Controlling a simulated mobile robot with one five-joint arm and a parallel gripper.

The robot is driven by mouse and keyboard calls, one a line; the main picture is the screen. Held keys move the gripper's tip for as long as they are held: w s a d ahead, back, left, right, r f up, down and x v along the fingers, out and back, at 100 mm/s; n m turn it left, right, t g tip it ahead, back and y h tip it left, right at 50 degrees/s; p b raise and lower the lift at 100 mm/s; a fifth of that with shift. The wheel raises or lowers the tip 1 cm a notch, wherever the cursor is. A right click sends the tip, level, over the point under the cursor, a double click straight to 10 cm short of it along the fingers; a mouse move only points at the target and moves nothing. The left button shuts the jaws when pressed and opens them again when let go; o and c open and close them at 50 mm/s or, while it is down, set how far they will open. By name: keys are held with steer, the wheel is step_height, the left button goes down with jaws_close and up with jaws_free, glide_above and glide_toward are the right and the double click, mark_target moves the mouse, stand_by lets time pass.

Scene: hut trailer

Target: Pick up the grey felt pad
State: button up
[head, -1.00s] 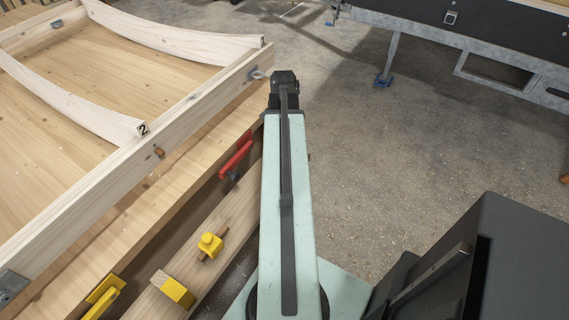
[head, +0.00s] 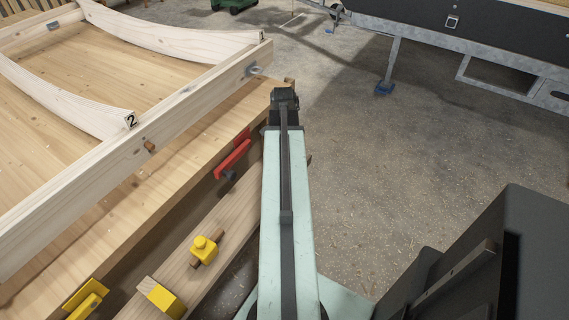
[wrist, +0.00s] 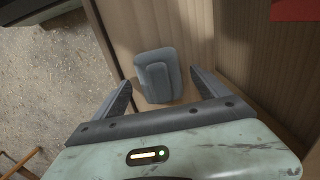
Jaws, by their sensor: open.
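The grey felt pad (wrist: 158,76) shows in the wrist view as a blue-grey rounded block on a wooden surface. It lies ahead of my gripper (wrist: 162,88), roughly centred between the two open fingers. The fingers stand to its left and right with a gap on each side. Whether they are level with the pad in height I cannot tell. In the head view my arm points away with its dark end (head: 284,98) beside the bench edge, and the pad is hidden there.
A wooden frame (head: 150,137) with curved ribs lies on the bench at left. A red clamp (head: 232,160) and yellow clamps (head: 203,249) sit along the bench side. A trailer chassis (head: 420,40) stands at the back right.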

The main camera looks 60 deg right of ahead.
steer(key=shift+r, duration=0.1)
steer(key=c, duration=1.5)
step_height(320, 180, up, 10)
steer(key=p, duration=1)
steer(key=shift+r, duration=0.15)
steer(key=o, duration=0.7)
steer(key=c, duration=0.5)
steer(key=shift+f, duration=0.2)
